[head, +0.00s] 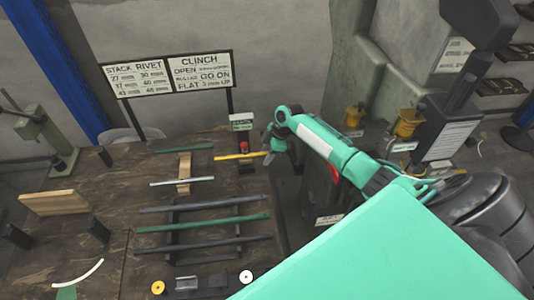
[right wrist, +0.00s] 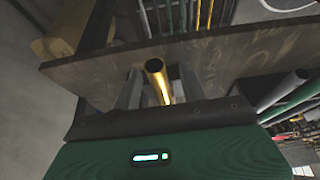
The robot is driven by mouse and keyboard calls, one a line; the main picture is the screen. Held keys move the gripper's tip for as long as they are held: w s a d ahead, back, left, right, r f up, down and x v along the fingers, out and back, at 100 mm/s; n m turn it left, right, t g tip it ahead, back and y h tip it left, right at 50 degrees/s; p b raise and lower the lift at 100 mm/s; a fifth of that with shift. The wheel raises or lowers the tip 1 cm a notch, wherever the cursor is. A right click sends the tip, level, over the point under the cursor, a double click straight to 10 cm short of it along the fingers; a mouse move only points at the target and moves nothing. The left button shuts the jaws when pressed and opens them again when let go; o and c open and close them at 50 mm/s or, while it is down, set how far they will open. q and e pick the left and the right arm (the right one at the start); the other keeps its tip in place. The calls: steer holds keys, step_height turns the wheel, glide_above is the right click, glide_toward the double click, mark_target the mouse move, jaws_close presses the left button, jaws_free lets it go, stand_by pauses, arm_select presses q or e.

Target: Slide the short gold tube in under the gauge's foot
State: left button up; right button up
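A gold tube (head: 236,156) lies roughly level in the head view, with its free end pointing left. My right gripper (head: 272,150) is at its right end. In the right wrist view, the tube's open end (right wrist: 155,67) shows between the two fingers (right wrist: 160,90), which appear shut on it. A small dark stand with a red top (head: 244,148), perhaps the gauge, is right behind the tube, with a dark base (head: 247,168) below it. I cannot tell whether the tube touches it, and the foot's gap does not show. My left gripper is out of view.
A dark rack (head: 172,243) with several grey and green tubes is in front on the brown table (head: 110,255). A grey tube (head: 183,182) lies on a wooden block. Sign boards (head: 168,76) stand behind. A wooden board (head: 55,202) is at left.

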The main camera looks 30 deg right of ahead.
steer(key=shift+d+r, duration=0.25)
steer(key=shift+r, duration=0.2)
steer(key=b+v, duration=0.2)
steer(key=v, duration=0.3)
steer(key=shift+s+r, duration=0.1)
steer(key=shift+s+d+r, duration=0.1)
steer(key=shift+d+r, duration=0.05)
steer(key=shift+r, duration=0.45)
